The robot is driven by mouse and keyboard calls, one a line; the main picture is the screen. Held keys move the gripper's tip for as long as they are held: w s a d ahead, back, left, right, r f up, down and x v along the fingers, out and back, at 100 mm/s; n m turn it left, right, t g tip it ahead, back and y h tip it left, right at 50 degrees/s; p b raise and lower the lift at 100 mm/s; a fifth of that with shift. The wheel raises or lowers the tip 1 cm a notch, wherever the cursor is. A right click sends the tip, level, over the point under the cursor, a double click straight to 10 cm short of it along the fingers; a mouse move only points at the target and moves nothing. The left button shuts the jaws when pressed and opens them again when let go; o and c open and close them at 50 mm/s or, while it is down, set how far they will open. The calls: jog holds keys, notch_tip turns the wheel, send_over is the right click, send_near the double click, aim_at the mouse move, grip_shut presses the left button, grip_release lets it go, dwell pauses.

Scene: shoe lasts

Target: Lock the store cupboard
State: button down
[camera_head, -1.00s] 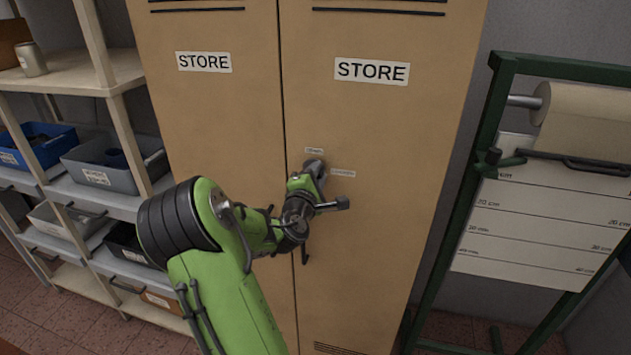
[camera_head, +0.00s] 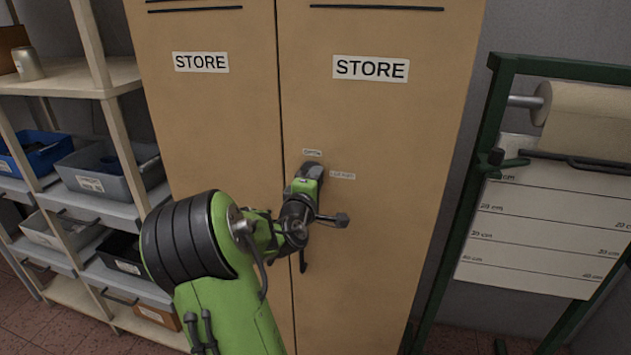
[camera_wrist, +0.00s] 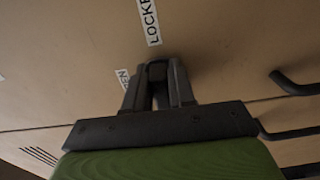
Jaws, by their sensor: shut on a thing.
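The tan store cupboard (camera_head: 380,130) has two doors, each with a STORE sign, and a narrow seam between them. My gripper (camera_head: 309,173) is at the right door, close to the seam. In the wrist view my gripper (camera_wrist: 157,88) is shut on a small dark lock turn-piece (camera_wrist: 157,70), which sits between the fingers. The fingers and arm hide most of the lock in the head view. A small label (camera_head: 312,153) is above the lock, and a LOCKED label (camera_wrist: 148,20) is beside it, to the right in the head view.
A dark door handle (camera_wrist: 295,82) is near my gripper. Shelves with bins (camera_head: 110,165) stand at left. A green frame (camera_head: 470,190) with a paper roll (camera_head: 585,110) stands at right, with a gap of wall between it and the cupboard.

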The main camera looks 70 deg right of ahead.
jog(key=c, duration=1)
grip_release()
jog(key=shift+c, duration=0.2)
jog(key=s+a+b, duration=0.2)
jog(key=a+b, duration=0.3)
jog(key=a, duration=1)
jog(key=shift+s+a, duration=0.25)
jog(key=shift+a, duration=0.05)
